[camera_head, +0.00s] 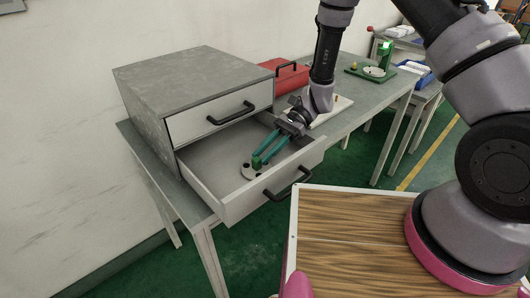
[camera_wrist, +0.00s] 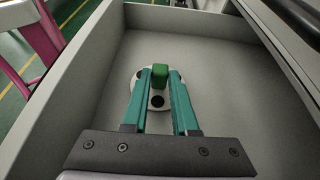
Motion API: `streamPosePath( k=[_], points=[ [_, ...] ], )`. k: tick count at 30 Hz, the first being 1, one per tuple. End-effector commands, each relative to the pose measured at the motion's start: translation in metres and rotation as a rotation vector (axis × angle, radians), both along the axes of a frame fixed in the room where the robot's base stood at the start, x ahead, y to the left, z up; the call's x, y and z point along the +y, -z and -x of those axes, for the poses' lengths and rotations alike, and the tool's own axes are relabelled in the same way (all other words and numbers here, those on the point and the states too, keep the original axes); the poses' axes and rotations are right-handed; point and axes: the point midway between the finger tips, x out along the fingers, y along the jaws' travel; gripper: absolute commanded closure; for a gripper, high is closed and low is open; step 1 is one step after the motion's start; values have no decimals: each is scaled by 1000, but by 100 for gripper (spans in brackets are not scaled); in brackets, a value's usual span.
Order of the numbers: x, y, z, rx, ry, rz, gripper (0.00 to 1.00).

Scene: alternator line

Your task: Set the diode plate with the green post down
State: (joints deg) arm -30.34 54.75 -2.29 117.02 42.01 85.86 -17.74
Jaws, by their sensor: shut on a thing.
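The diode plate (camera_head: 250,173) is a round white disc with dark holes and a green post (camera_wrist: 160,75). It is inside the open lower drawer (camera_head: 222,155), over the drawer floor near the front panel. My gripper (camera_head: 259,161) reaches down into the drawer with its two teal fingers shut on the green post. In the wrist view the plate (camera_wrist: 157,101) shows between and beside the fingertips. The plate looks level and on or very close to the drawer floor; I cannot tell if it touches. The fingers partly cover it.
The grey cabinet (camera_head: 190,85) has its upper drawer (camera_head: 205,115) shut. The rest of the open drawer's floor is bare. A red toolbox (camera_head: 291,79) stands behind it on the bench.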

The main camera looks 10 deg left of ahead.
Motion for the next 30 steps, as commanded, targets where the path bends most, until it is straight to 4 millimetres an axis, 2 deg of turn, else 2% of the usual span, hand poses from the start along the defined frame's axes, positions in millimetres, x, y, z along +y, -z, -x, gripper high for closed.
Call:
streamPosePath(
  k=[2, 3, 5, 6, 17, 20, 30],
  points=[
    [0, 2, 0, 1, 0, 0, 100],
    [0, 3, 0, 1, 0, 0, 70],
    [0, 2, 0, 0, 0, 0, 47],
    [0, 2, 0, 0, 0, 0, 43],
    [-1, -1, -1, -1, 1, 0, 43],
    [-8, -5, -10, -1, 3, -1, 43],
    [-51, -33, -61, -2, 4, -1, 43]
  ],
)
